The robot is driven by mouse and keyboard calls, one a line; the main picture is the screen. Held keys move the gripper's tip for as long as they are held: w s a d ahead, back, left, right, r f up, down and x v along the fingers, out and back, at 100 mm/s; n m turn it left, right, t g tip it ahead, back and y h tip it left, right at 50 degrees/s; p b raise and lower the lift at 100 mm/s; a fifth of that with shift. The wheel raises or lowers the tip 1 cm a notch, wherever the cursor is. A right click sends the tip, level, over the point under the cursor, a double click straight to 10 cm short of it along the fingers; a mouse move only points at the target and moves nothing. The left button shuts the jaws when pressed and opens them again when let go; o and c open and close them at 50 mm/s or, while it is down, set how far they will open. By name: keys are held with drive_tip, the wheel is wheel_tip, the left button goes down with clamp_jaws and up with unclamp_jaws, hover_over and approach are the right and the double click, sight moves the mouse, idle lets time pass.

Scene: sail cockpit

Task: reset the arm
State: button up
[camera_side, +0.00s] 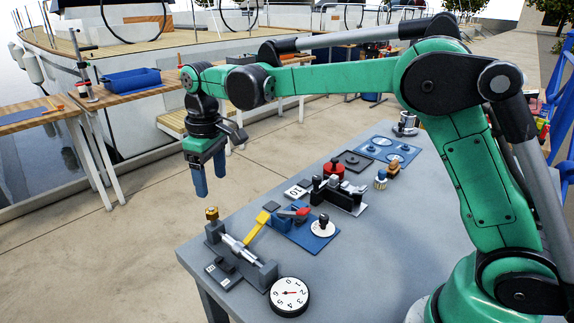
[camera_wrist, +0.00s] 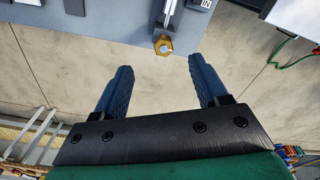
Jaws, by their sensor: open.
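My gripper (camera_side: 199,179) hangs from my green arm, pointing down, beyond the left edge of the grey table. It is open and empty. In the wrist view its two blue fingers (camera_wrist: 160,85) stand apart, with floor showing between them. Close to the fingertips in that view is a brass hex knob (camera_wrist: 163,44) at the table's edge. The same brass knob shows in the side view (camera_side: 211,214), to the lower right of my gripper.
The grey table (camera_side: 400,230) carries a micrometer-like fixture (camera_side: 240,250), a round dial (camera_side: 289,296), a yellow lever (camera_side: 257,228), a red knob (camera_side: 334,168) and a blue plate with round pieces (camera_side: 383,149). Wooden benches with a blue tray (camera_side: 131,81) stand at left. Paved floor (camera_side: 130,225) is open.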

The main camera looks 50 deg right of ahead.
drive_tip(key=s+d+m+t, duration=0.2)
drive_tip(key=s+d+t, duration=0.1)
drive_tip(key=s, duration=0.5)
drive_tip(key=s+d+m+t, duration=0.2)
drive_tip(key=s+d+t, duration=0.1)
drive_tip(key=s, duration=0.5)
drive_tip(key=shift+d+r+m+t, duration=0.2)
drive_tip(key=shift+d+m+t, duration=0.1)
drive_tip(key=shift+d+m, duration=0.1)
drive_tip(key=shift+c, duration=0.2)
idle(0.4)
